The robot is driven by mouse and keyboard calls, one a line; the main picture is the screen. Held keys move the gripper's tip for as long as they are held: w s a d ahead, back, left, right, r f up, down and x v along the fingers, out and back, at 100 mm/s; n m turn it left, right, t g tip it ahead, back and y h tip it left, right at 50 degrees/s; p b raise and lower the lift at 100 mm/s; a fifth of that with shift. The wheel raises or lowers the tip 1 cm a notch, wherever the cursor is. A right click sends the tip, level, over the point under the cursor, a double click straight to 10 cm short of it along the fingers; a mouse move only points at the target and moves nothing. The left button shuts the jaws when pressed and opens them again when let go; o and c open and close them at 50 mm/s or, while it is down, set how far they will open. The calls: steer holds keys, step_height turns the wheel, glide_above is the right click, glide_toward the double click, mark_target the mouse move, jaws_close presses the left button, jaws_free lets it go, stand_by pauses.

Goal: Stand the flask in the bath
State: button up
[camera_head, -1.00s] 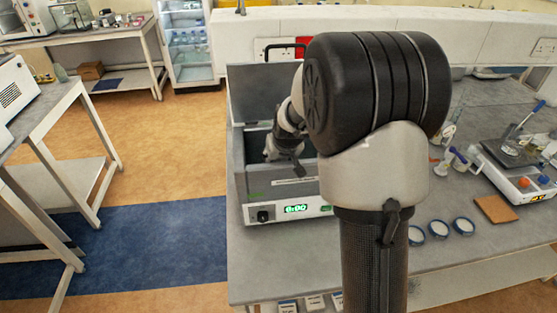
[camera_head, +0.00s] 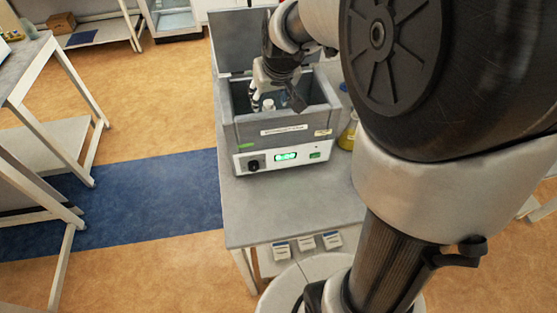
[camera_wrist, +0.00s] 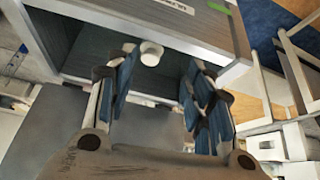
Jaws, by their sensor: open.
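The bath (camera_head: 245,133) is a grey box with its lid (camera_head: 236,42) raised and a lit green display on its white front panel. My gripper (camera_head: 264,101) reaches down into its open top. A small white round top (camera_head: 268,104) stands inside the bath by my fingers. In the wrist view the white top (camera_wrist: 151,54) lies between the blue-padded fingers of my gripper (camera_wrist: 160,60), which are open and clear of it. The body below this top is hidden, so I cannot tell if it is the flask. A flask with yellow contents (camera_head: 347,138) stands right of the bath, partly behind my arm.
The bench (camera_head: 280,205) has bare room in front of the bath. A blue floor strip (camera_head: 150,215) and another bench (camera_head: 35,60) lie to the left. My arm hides most of the right side.

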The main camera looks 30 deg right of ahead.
steer(key=s+a+r, duration=0.1)
steer(key=s+a, duration=0.2)
steer(key=s, duration=0.6)
steer(key=s+a+r+n, duration=0.1)
steer(key=s+a, duration=0.3)
steer(key=s, duration=0.4)
steer(key=s+a+r+g+y, duration=0.1)
steer(key=s+a, duration=0.2)
steer(key=s, duration=0.6)
steer(key=shift+s+a+r+n, duration=0.3)
steer(key=shift+a+r+n, duration=0.1)
steer(key=shift+f, duration=0.1)
step_height(320, 180, down, 2)
steer(key=b, duration=0.2)
steer(key=shift+f+b, duration=0.2)
steer(key=shift+b, duration=0.1)
